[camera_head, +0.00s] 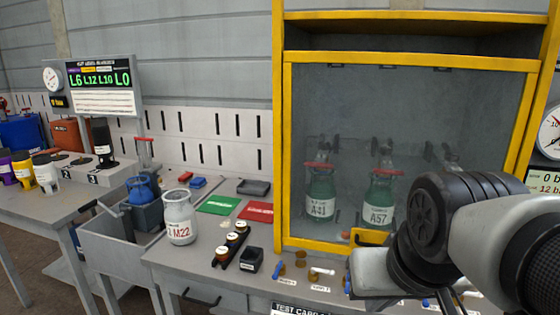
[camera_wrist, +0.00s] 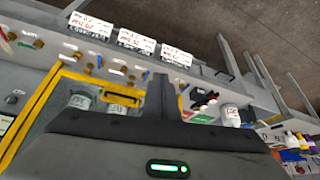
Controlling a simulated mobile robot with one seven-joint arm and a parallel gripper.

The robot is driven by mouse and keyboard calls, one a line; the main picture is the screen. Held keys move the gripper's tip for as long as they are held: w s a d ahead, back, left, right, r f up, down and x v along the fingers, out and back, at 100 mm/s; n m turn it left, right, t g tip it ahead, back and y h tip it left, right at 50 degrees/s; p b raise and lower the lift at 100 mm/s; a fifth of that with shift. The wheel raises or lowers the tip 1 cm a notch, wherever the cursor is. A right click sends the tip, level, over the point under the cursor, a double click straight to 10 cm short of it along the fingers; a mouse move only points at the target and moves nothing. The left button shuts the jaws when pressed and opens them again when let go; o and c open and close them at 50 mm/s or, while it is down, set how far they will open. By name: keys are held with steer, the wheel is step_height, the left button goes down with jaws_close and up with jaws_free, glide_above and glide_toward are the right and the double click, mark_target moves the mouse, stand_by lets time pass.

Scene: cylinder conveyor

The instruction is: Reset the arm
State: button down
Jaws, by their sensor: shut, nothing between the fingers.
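My arm reaches in from the right in the head view, in front of the yellow-framed cabinet (camera_head: 279,150). My gripper (camera_wrist: 159,95) shows in the wrist view as a dark body with its fingers together and nothing between them. In the head view the arm's black joint hides most of the gripper. The wrist view is tilted and looks along the bench front, with the cabinet's yellow frame (camera_wrist: 38,112) at left. The gripper seems apart from the things around it.
Behind the cabinet's clear front stand green cylinders A41 (camera_head: 321,190) and A57 (camera_head: 380,195). A white cylinder M22 (camera_head: 179,218) stands on the bench at left, near a green mat (camera_head: 217,205) and a red mat (camera_head: 257,212). Knobs and valves line the bench front.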

step_height(320, 180, up, 18)
steer(key=s+p, duration=0.2)
steer(key=p, duration=1.7)
steer(key=shift+s+a+r+p, duration=0.15)
steer(key=shift+s+r+p, duration=0.1)
steer(key=shift+s+p, duration=0.1)
